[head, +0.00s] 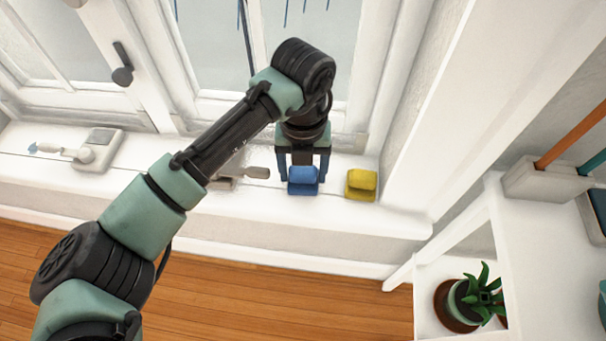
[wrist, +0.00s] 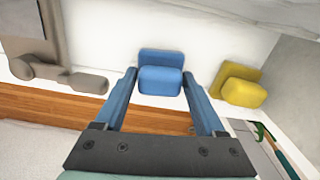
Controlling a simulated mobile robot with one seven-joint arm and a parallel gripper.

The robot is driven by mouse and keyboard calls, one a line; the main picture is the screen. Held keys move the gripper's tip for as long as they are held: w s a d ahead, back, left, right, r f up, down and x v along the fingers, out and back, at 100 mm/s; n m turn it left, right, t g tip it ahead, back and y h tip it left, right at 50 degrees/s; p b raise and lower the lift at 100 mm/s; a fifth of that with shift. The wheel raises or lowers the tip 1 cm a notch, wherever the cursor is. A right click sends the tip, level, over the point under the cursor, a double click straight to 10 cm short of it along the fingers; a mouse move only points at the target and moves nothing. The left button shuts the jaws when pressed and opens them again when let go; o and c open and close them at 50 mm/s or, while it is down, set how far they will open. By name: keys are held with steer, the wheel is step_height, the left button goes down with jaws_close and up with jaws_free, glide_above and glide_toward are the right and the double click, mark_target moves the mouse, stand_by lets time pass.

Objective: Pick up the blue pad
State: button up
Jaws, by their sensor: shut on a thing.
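The blue pad (head: 302,183) is at the window sill, left of the yellow pad. It is a small block with rounded edges, a thinner part showing behind a thicker front part in the wrist view (wrist: 160,82). My gripper (head: 303,176) points down over it, one finger on each side. In the wrist view the two blue fingers (wrist: 160,76) close on the left and right sides of the pad. I cannot tell whether the pad's underside touches the sill.
A yellow pad (head: 361,184) stands close on the right. A grey-beige handled object (head: 250,173) lies close on the left, partly behind my arm. The window is behind; a white shelf with a plant (head: 468,303) is at right.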

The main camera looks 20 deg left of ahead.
mark_target(303, 169)
steer(key=c, duration=0.4)
step_height(303, 169, up, 10)
steer(key=p, duration=0.3)
steer(key=shift+p, duration=0.35)
